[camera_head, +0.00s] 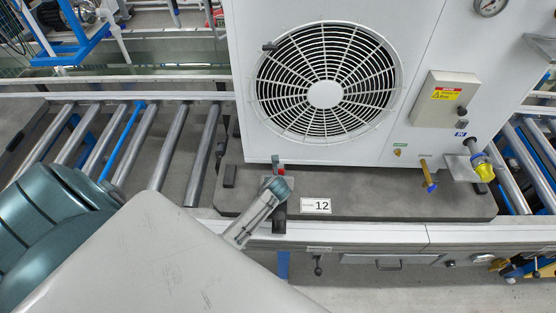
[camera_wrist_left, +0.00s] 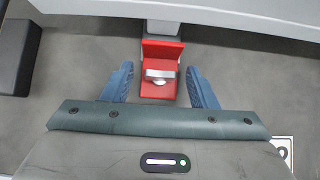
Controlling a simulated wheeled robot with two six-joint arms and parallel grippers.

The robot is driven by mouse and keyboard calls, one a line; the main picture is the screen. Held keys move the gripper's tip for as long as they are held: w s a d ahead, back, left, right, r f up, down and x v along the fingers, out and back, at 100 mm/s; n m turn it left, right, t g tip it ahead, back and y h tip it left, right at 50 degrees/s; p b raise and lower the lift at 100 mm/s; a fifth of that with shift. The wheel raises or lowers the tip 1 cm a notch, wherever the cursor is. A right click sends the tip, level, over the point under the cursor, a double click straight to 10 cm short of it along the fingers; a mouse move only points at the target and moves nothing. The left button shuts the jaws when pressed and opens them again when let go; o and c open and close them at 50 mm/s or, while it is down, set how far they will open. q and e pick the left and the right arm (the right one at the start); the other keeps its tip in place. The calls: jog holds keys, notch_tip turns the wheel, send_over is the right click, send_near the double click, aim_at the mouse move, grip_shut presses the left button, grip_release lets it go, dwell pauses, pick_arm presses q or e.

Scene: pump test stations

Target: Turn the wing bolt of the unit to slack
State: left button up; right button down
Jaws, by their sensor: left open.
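The unit (camera_head: 430,60) is a large white box with a round fan grille, standing on a dark pallet (camera_head: 380,205). At its lower front edge is a red bracket, small in the head view (camera_head: 281,171). In the left wrist view the red bracket (camera_wrist_left: 163,50) holds a silver wing bolt (camera_wrist_left: 160,74). The bolt's wing lies roughly crosswise in that view. My left gripper (camera_wrist_left: 161,86) is open, with one blue finger on each side of the bracket and gaps on both sides. In the head view the gripper (camera_head: 275,187) hides the wing bolt. My right gripper is not in view.
The pallet lies on a roller conveyor (camera_head: 138,145) with a front rail (camera_head: 370,235). A "12" label (camera_head: 315,206) is just right of my gripper. A brass-coloured valve (camera_head: 428,176) and a yellow-ended connector (camera_head: 482,168) stick out from the unit further right.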

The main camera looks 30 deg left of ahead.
pick_arm(q)
jog(key=c, duration=1)
jog(key=shift+d+n, duration=0.1)
jog(key=shift+n, duration=0.2)
jog(key=n+g+y, duration=0.1)
jog(key=n+y, duration=0.1)
jog(key=n, duration=0.1)
jog(key=shift+w+d+g, duration=0.1)
jog(key=shift+w+g, duration=0.1)
jog(key=shift+g, duration=0.2)
jog(key=n+g, duration=0.1)
jog(key=n+g+y, duration=0.1)
jog(key=n, duration=0.1)
jog(key=shift+w+d+n+y, duration=0.1)
jog(key=shift+w+n+y, duration=0.1)
jog(key=shift+n+y, duration=0.1)
jog(key=n+g+b, duration=0.1)
jog(key=n+g, duration=0.2)
jog(key=shift+w+y, duration=0.15)
jog(key=shift+y, duration=0.15)
jog(key=shift+w+n+g+b, duration=0.1)
jog(key=shift+n+g+b, duration=0.7)
jog(key=shift+n+g, duration=0.8)
jog(key=shift+n, duration=0.4)
